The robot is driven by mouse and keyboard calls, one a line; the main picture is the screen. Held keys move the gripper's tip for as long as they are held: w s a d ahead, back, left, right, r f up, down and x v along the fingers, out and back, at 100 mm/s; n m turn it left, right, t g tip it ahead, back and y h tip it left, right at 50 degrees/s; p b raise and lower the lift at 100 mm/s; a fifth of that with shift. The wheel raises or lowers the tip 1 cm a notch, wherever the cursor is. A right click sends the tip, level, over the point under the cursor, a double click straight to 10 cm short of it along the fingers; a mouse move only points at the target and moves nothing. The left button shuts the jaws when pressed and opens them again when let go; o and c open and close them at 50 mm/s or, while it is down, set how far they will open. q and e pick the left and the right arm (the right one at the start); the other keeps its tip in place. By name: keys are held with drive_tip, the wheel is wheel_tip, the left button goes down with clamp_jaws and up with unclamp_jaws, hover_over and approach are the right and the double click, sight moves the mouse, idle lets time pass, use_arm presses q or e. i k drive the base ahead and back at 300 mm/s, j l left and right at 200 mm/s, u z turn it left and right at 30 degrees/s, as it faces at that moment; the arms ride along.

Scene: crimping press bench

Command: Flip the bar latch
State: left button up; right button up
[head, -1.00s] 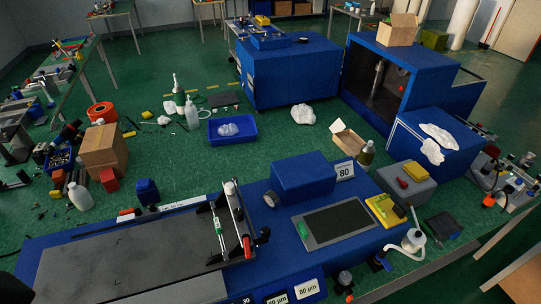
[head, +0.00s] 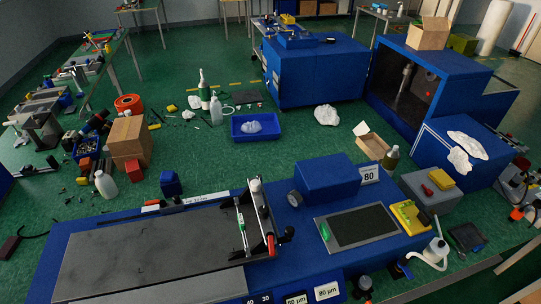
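A blue bench machine (head: 290,220) with a long dark flat bed (head: 150,250) fills the lower middle of the head view. A bar assembly (head: 254,222) crosses the bed near its right end, with a white knob at its far end and a green-marked rod along it. At its near end are a red part (head: 271,245) and a black knob (head: 288,232). Which of these is the bar latch, and how it is set, I cannot tell for sure. Neither of my grippers shows in the view.
Right of the bar are a blue housing (head: 327,178), a dark panel (head: 362,226) and a yellow block (head: 409,216). A white bottle (head: 437,250) stands at the right end. A blue tray (head: 255,126) and cardboard box (head: 130,141) lie beyond, on the green surface.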

sight(269, 236)
drive_tip(key=i+j, duration=0.15)
drive_tip(key=j, duration=0.2)
drive_tip(key=i+j+z, duration=0.1)
drive_tip(key=j, duration=0.2)
drive_tip(key=i+j+z, duration=0.1)
drive_tip(key=j, duration=0.25)
drive_tip(key=i+j, duration=0.15)
drive_tip(key=j, duration=0.15)
